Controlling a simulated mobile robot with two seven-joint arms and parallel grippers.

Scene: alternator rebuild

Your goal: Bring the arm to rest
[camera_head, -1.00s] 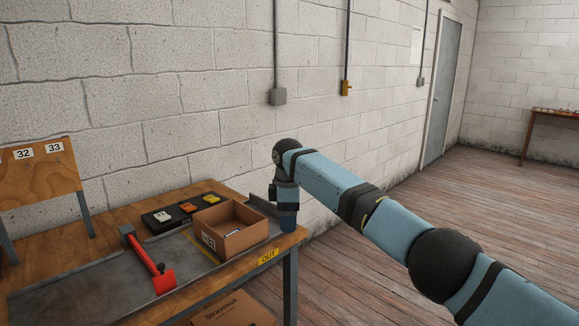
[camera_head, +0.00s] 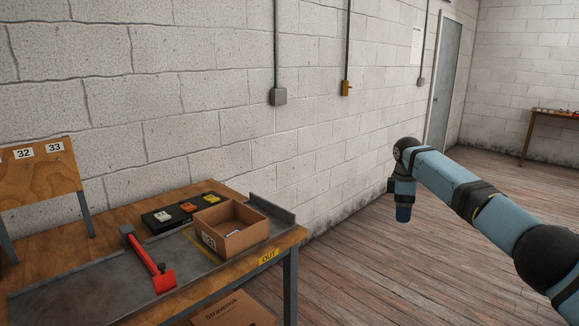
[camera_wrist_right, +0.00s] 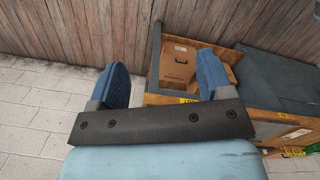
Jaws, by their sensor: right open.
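My right arm comes in from the right in the head view. Its gripper (camera_head: 403,214) hangs downward over the wooden floor, to the right of the workbench and clear of it. In the right wrist view the two blue fingers of this gripper (camera_wrist_right: 162,80) stand wide apart with nothing between them. My left gripper is not in view.
The workbench (camera_head: 140,215) holds an open cardboard box (camera_head: 240,241), a red tool (camera_head: 150,262) and a black tray (camera_head: 160,229) with small parts. A closed carton (camera_head: 235,310) is below it. The floor (camera_head: 375,270) right of the bench is clear.

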